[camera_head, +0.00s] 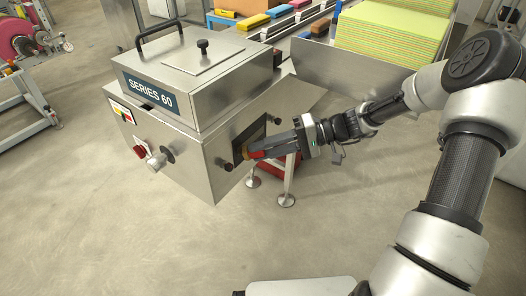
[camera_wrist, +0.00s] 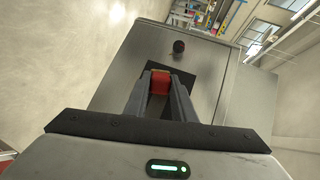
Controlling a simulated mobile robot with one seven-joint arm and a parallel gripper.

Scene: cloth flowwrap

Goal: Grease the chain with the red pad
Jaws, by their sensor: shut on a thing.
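My gripper (camera_head: 262,149) is shut on the red pad (camera_wrist: 160,82). The pad shows red between the two fingertips in the wrist view, and a small red and yellow part of it (camera_head: 247,152) shows in the head view. The fingertips are at a dark rectangular opening (camera_wrist: 189,77) in the side of the steel machine (camera_head: 222,150) marked "SERIES 60". I cannot tell whether the pad touches anything inside. The chain is not visible; the opening's inside is dark and partly hidden by the fingers and pad.
A black knob (camera_wrist: 179,46) sticks out of the machine face beside the opening. A red knob (camera_head: 140,152) and a grey handle (camera_head: 157,160) are on the adjoining face. A conveyor (camera_head: 283,28) with coloured packs runs behind. The floor (camera_head: 130,240) in front is clear.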

